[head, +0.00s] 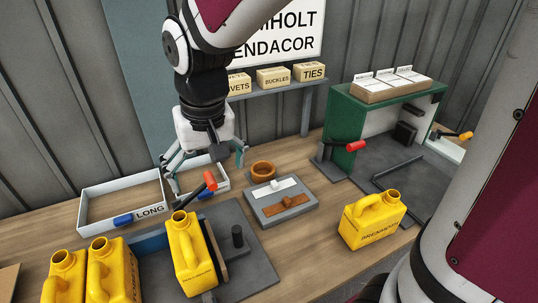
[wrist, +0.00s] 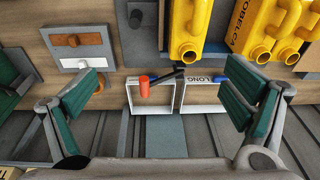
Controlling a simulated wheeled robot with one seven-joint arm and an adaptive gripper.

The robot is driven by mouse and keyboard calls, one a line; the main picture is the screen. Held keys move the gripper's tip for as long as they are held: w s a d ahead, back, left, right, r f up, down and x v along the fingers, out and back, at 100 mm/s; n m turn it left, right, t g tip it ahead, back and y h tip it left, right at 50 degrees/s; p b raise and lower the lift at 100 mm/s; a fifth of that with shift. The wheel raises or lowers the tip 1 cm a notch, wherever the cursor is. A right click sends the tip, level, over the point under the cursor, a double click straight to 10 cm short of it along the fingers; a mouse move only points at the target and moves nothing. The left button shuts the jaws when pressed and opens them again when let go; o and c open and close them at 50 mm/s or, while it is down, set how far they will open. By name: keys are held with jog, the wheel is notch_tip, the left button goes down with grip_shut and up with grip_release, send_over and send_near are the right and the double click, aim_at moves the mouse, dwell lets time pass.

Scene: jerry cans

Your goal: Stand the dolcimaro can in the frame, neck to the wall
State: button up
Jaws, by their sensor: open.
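My gripper (head: 207,165) is open and empty, above the back of the bench; its spread fingers also show in the wrist view (wrist: 165,105). A yellow can (head: 188,258) stands upright on a dark grey plate (head: 250,262), against a clamp with a red handle (head: 209,181), in front of my gripper. Its neck is at its wall-side end. Its label is too small to read. Two more yellow cans (head: 66,280) (head: 113,275) stand at the left. I cannot tell which is dolcimaro.
A green booth (head: 345,125) with a dark floor stands at the back right, a red-handled clamp (head: 355,146) beside it.

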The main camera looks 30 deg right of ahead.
jog(key=s+d+r+t, duration=0.1)
jog(key=s+d+r, duration=0.2)
jog(key=s, duration=0.4)
jog(key=s+d+r+t, duration=0.2)
jog(key=s+d+r, duration=0.2)
jog(key=s, duration=0.3)
jog(key=shift+d+r, duration=0.2)
jog(key=shift+d, duration=0.6)
